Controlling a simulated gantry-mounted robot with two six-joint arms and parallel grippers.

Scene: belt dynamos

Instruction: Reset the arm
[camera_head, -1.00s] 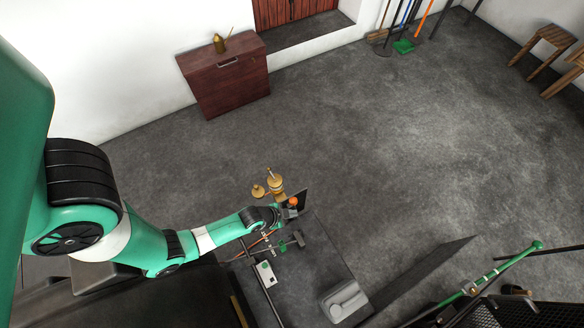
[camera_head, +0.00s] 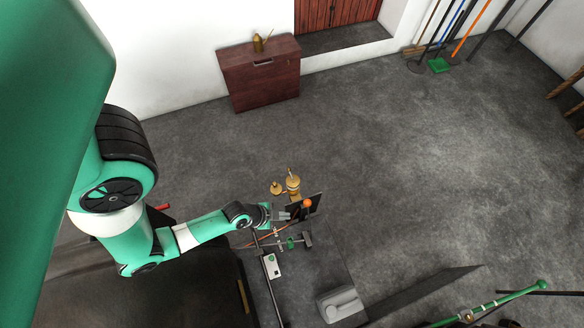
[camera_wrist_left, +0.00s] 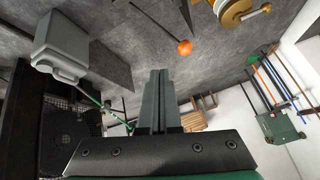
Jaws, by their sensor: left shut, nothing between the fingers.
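My left arm reaches in from the left in the head view. Its gripper (camera_head: 284,214) is shut and empty, just left of an orange ball knob (camera_head: 307,203) on a dark plate. In the left wrist view the two grey fingers (camera_wrist_left: 158,102) lie together with nothing between them. The orange knob (camera_wrist_left: 184,47) shows on a thin stem beyond the fingertips there, apart from them. My right gripper is not in view.
Brass wheels (camera_head: 293,183) stand behind the knob. A rail frame with a small white box (camera_head: 271,265) is below the gripper. A grey housing (camera_head: 340,304) and a green bar (camera_head: 510,297) lie to the right. Open floor spreads beyond.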

